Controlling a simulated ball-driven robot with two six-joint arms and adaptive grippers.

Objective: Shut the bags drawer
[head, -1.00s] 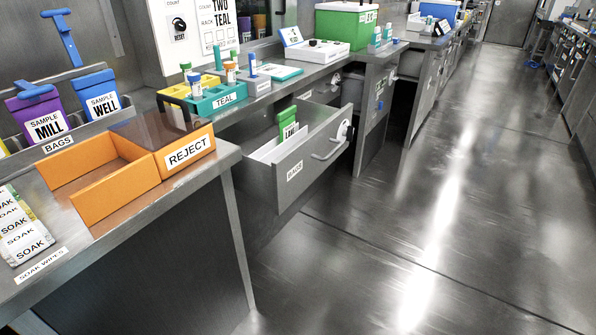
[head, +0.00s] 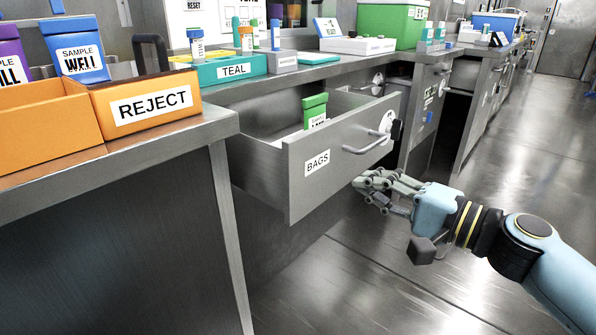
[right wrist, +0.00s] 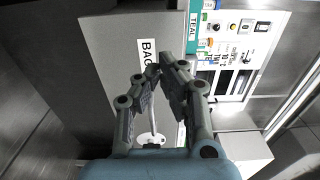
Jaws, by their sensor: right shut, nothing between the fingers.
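The bags drawer (head: 305,160) is pulled open below the counter. Its grey front bears a BAGS label (head: 317,162), a bar handle (head: 368,142) and a dark round knob. A green-topped bag (head: 314,108) stands inside it. My right gripper (head: 362,190) is shut and empty, just below and in front of the drawer front's lower right part; I cannot tell whether it touches. In the right wrist view, the gripper (right wrist: 160,70) points at the drawer front (right wrist: 112,70), with the handle partly hidden behind the fingers. My left gripper is not in view.
An orange REJECT tray (head: 150,105) sits on the near counter at left. A teal rack (head: 232,70), a green box (head: 392,22) and instruments stand along the counter. The floor (head: 480,140) to the right is clear.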

